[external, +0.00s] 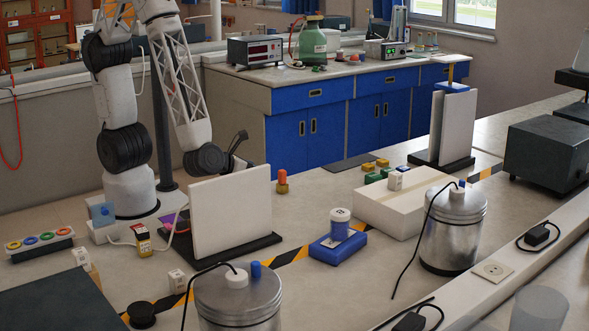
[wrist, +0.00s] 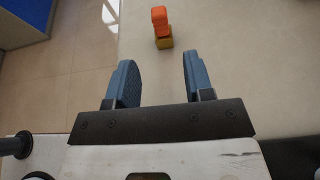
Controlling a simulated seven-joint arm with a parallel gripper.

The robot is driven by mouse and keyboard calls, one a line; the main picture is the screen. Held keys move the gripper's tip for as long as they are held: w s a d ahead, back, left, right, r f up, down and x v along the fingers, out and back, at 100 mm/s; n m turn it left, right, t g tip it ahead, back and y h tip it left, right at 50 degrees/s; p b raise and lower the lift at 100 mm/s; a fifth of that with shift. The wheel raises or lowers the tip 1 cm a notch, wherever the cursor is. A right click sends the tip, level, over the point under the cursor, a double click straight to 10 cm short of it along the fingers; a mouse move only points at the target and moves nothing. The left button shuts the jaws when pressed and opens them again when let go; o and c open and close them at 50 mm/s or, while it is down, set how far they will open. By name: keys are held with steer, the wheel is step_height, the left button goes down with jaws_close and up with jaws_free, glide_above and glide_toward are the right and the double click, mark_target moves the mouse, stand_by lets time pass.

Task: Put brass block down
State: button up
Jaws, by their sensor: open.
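A brass-coloured block (external: 282,188) stands on the bench right of the upright white panel, with an orange piece (external: 282,176) on top of it. In the wrist view the brass-coloured block (wrist: 164,43) and orange piece (wrist: 159,17) show beyond the fingertips, near the top edge. My gripper (wrist: 156,58) is open, with nothing between its two blue-grey fingers. In the external view my gripper (external: 243,150) is behind the white panel, which partly hides it, and left of the brass-coloured block, apart from it.
The white panel (external: 231,216) stands on a dark base in front of my gripper. Bench around the brass-coloured block is clear.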

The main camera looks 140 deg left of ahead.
steer(key=s+d+r+n+t+h, duration=0.1)
steer(key=s+d+r+n+h, duration=0.2)
steer(key=d+r+n, duration=0.3)
steer(key=s+d+r+n+h, duration=0.4)
steer(key=d+r+n+h, duration=0.2)
steer(key=d+r, duration=0.3)
steer(key=s+d+r+n+t+h, duration=0.1)
steer(key=s+d+r+n+h, duration=0.3)
steer(key=d+r, duration=0.4)
steer(key=d+n, duration=0.1)
steer(key=d, duration=0.2)
steer(key=shift+d+r+n+t+h, duration=0.15)
steer(key=shift+d+n+t+h, duration=0.15)
steer(key=shift+d+n+h, duration=0.1)
